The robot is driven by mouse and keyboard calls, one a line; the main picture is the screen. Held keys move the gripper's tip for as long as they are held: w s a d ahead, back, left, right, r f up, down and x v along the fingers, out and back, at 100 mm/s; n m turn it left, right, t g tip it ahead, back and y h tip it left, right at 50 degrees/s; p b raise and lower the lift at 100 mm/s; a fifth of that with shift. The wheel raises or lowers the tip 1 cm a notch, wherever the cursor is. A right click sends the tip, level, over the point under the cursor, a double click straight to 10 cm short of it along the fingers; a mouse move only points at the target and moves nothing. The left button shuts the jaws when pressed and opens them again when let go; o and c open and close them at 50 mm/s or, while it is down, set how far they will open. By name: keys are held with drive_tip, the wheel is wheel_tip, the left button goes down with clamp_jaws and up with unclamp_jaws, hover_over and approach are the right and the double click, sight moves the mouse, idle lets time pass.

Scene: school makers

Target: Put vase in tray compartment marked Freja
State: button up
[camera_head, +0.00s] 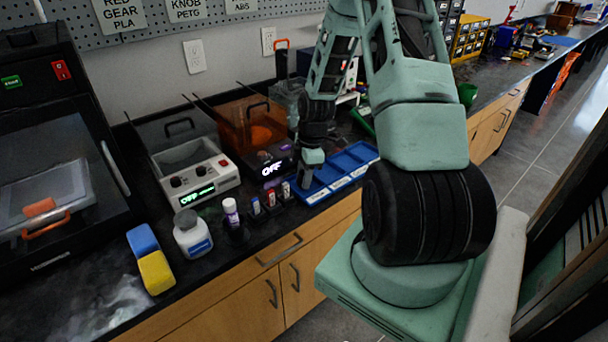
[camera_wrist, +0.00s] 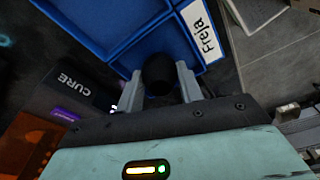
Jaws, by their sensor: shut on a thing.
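The vase (camera_wrist: 159,72) is a dark, rounded thing between the two grey fingers of my gripper (camera_wrist: 158,86) in the wrist view. My gripper is shut on it. The blue tray (camera_wrist: 100,22) lies beyond the fingers, and its white label reading Freja (camera_wrist: 204,35) is just right of them. The vase shows against the compartment beside that label; its height above the floor of the compartment is hard to tell. In the head view my gripper (camera_head: 306,176) is at the left end of the blue tray (camera_head: 350,165), and the vase cannot be made out there.
A CURE machine (camera_wrist: 72,82) stands close left of the fingers in the wrist view. In the head view, small bottles (camera_head: 270,200), a white jar (camera_head: 192,234) and a blue and yellow sponge (camera_head: 150,260) stand left of the tray. The counter's front edge is near.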

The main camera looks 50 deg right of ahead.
drive_tip(key=shift+f, duration=0.15)
drive_tip(key=o, duration=0.9)
drive_tip(key=r, duration=0.4)
drive_tip(key=d+r, duration=0.1)
drive_tip(key=r, duration=0.3)
drive_tip(key=s+r, duration=0.1)
drive_tip(key=r, duration=0.3)
drive_tip(key=shift+d+r, duration=0.15)
drive_tip(key=shift+d, duration=0.05)
drive_tip(key=a+r+m+g, duration=0.1)
drive_tip(key=a+r, duration=0.2)
drive_tip(key=a, duration=1.1)
drive_tip(key=a+r, duration=0.3)
drive_tip(key=a, duration=1)
drive_tip(key=s+a, duration=0.5)
drive_tip(key=s+a+r+m, duration=0.1)
drive_tip(key=s+a, duration=0.4)
drive_tip(key=s+a+r+m, duration=0.1)
drive_tip(key=s+a, duration=0.4)
drive_tip(key=s, duration=0.1)
drive_tip(key=shift+s+r+h, duration=0.1)
drive_tip(key=shift+h, duration=0.3)
